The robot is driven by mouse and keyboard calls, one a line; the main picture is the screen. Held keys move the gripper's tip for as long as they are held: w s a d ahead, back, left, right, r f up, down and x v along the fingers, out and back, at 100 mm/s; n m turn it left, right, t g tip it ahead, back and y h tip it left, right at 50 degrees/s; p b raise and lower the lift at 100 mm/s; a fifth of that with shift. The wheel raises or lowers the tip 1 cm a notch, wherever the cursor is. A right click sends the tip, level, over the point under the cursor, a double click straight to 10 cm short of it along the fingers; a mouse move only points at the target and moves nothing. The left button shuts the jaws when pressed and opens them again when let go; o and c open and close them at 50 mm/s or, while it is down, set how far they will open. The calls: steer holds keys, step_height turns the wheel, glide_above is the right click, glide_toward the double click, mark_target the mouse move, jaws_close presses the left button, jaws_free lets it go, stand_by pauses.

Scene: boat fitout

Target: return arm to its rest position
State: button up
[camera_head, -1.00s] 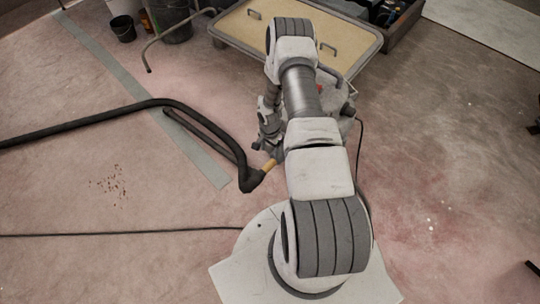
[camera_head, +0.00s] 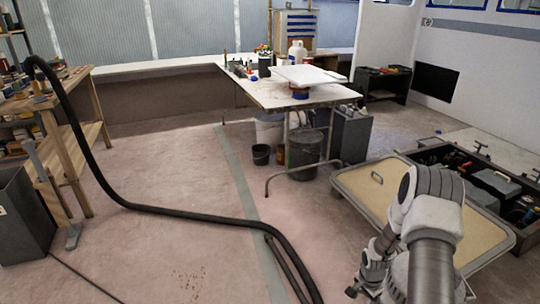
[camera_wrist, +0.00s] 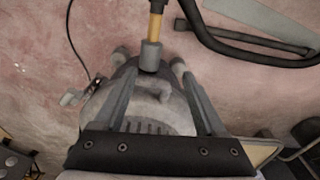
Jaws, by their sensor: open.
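My gripper (camera_wrist: 150,70) is open in the wrist view, its two grey fingers reaching up from a dark bracket. A tan rod with a grey cylindrical end (camera_wrist: 151,54) shows between the fingertips, and I cannot tell its distance from them. The fingers do not close on it. A pale rounded body, probably my own base, lies behind the fingers. In the head view my arm is folded at the lower right, in front of the tan-topped cart. My gripper's jaws cannot be made out there.
A black hose (camera_head: 185,212) runs across the floor from the left workbench (camera_head: 75,150). The tan-topped cart (camera_head: 360,190) and an open tool crate (camera_head: 455,155) stand at right. A cluttered table (camera_head: 255,95) and bins (camera_head: 305,150) are behind. Floor at centre left is mostly clear.

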steer(key=s+a+r+n+t+h, duration=0.1)
steer(key=a+r+n, duration=0.2)
steer(key=r, duration=1.4)
steer(key=s+a+r+n+t, duration=0.1)
steer(key=a+r+n, duration=0.25)
steer(key=r, duration=1.35)
steer(key=s+a+r+n+t+y, duration=0.1)
steer(key=s+a+r+n, duration=0.15)
steer(key=s+r, duration=0.35)
steer(key=s+a+r+n+t, duration=0.1)
steer(key=s+a+r+n, duration=0.2)
steer(key=s, duration=0.4)
steer(key=s+a+r+n+t+y, duration=0.1)
steer(key=s+a+r, duration=0.4)
steer(key=s, duration=0.2)
step_height(320, 180, up, 20)
steer(key=p, duration=2)
steer(key=shift+s+r, duration=0.15)
steer(key=shift+r, duration=0.1)
steer(key=shift+f, duration=0.1)
steer(key=c, duration=0.4)
steer(key=shift+o, duration=0.2)
steer(key=shift+a, duration=0.1)
